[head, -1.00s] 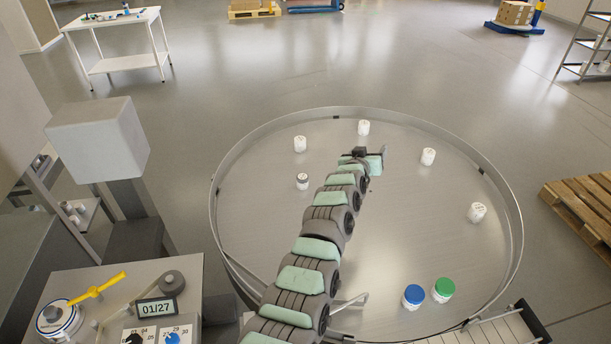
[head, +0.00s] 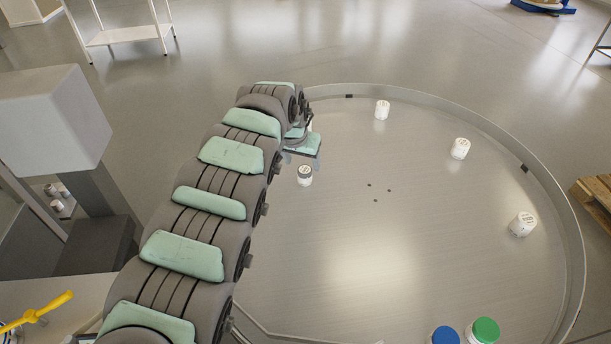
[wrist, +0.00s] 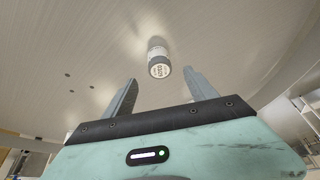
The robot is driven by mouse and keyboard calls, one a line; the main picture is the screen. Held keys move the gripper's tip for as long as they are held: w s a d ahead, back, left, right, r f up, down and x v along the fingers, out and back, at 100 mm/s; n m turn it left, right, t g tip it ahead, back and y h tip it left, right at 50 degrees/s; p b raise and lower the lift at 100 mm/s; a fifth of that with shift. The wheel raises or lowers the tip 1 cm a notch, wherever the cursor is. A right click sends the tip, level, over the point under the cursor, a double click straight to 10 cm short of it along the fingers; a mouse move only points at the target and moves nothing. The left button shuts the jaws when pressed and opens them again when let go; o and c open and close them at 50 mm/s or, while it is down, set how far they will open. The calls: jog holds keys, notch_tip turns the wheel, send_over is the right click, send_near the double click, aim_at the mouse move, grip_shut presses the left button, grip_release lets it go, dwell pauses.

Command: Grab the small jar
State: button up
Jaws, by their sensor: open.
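A small white jar (head: 305,176) with a dark band near its top stands upright on the round metal table (head: 400,260). My gripper (head: 302,147) is just behind and left of it in the head view, mostly hidden by my arm. In the wrist view, the small jar (wrist: 158,58) shows its printed end and lies ahead, in line with the gap between the two fingers of my gripper (wrist: 160,76). The fingers are apart with nothing between them, and the jar appears beyond their tips.
Other small white jars stand near the far rim (head: 382,110), at the right (head: 460,148) and further right (head: 522,224). A blue-lidded jar (head: 446,336) and a green-lidded jar (head: 486,330) stand at the front. A raised rim surrounds the table; its middle is clear.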

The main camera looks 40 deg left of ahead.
aim_at(304, 170)
jog(key=shift+x, duration=1.25)
jog(key=x, duration=0.1)
jog(key=b+x, duration=0.1)
jog(key=x, duration=0.1)
jog(key=shift+d+f, duration=0.15)
jog(key=shift+f, duration=0.15)
jog(key=shift+w+f+b, duration=0.2)
jog(key=shift+f+b, duration=0.1)
jog(key=shift+f, duration=0.15)
jog(key=shift+a+f, duration=0.25)
grip_shut()
jog(key=shift+r, duration=0.15)
